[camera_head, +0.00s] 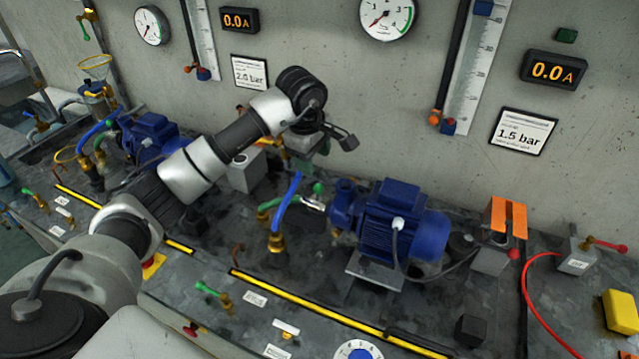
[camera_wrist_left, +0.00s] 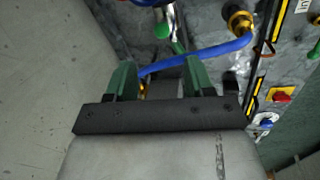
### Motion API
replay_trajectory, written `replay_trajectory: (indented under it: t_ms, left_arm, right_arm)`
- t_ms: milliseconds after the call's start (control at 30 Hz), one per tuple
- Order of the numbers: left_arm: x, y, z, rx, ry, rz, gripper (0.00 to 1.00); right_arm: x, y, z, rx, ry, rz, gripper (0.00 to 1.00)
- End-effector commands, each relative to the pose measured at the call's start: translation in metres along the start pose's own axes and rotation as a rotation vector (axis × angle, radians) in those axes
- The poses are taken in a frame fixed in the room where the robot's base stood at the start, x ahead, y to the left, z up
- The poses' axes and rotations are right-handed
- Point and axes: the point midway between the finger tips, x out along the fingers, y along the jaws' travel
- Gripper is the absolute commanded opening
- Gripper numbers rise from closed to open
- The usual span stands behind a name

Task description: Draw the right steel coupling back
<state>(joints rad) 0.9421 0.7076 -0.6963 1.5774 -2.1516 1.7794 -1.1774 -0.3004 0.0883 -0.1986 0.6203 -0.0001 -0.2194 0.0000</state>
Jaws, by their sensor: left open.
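The right steel coupling (camera_head: 314,204) is a small bright metal sleeve at the left end of the right blue pump (camera_head: 393,222), beside a green-handled valve. It also shows at the top of the left wrist view (camera_wrist_left: 168,14), partly cut off by the frame edge. My left gripper (camera_head: 309,152) hangs above and behind the coupling, near the wall, apart from it. In the left wrist view its two green fingers (camera_wrist_left: 160,64) are spread with nothing held between them; a blue hose passes beyond them. My right gripper is not in view.
The blue hose (camera_head: 287,203) rises from a brass fitting (camera_head: 276,243) just left of the coupling. A grey box (camera_head: 245,170) stands near the wall under my left arm. An orange-topped block (camera_head: 506,219) and a red hose (camera_head: 530,290) are at the right.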

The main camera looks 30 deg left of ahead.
Motion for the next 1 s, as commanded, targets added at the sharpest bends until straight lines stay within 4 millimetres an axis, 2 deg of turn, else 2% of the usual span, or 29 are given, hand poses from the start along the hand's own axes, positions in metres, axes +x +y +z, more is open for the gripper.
replay_trajectory:
  t_ms: [233, 500, 700, 967, 1000]
  left_arm:
    - [0.043, -0.001, 0.001, -0.004, -0.001, -0.007, 0.53]
    - [0.087, -0.001, 0.000, -0.005, -0.002, -0.004, 0.53]
    - [0.100, -0.001, 0.000, -0.004, 0.000, -0.002, 0.53]
    - [0.101, -0.001, 0.000, -0.003, 0.001, -0.001, 0.53]
    - [0.101, -0.001, 0.000, -0.003, 0.001, -0.001, 0.47]
  right_arm:
    - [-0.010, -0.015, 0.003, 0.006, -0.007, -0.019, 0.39]
    - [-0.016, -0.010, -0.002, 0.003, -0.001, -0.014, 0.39]
    - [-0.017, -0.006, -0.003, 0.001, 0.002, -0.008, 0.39]
    - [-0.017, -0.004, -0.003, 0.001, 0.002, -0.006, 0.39]
    - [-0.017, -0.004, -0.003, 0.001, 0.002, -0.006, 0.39]
